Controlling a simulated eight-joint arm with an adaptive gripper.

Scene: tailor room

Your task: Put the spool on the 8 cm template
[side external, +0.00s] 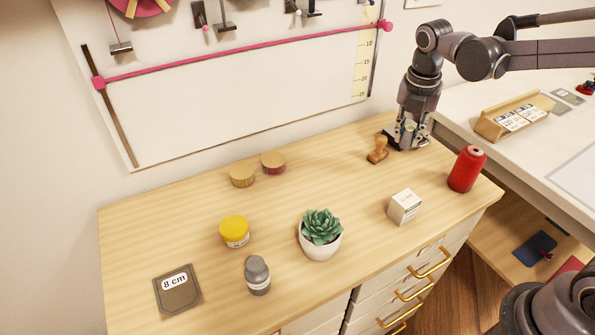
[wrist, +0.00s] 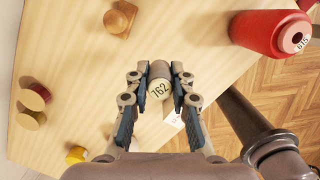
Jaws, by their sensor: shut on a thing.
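My gripper (side external: 408,138) is low over the far right part of the wooden table in the side view. In the wrist view my gripper (wrist: 160,88) is shut on a small spool (wrist: 160,88), with a finger on each side. The spool's cream end reads 162, and its grey-brown side shows a little. In the side view the fingers mostly hide it, and I cannot tell whether it touches the table. The 8 cm template (side external: 178,301), a dark grey pocket shape with a white label, lies flat at the table's front left, far from my gripper.
A red spool (side external: 466,169) stands right of my gripper, and a wooden stamp (side external: 377,150) left of it.

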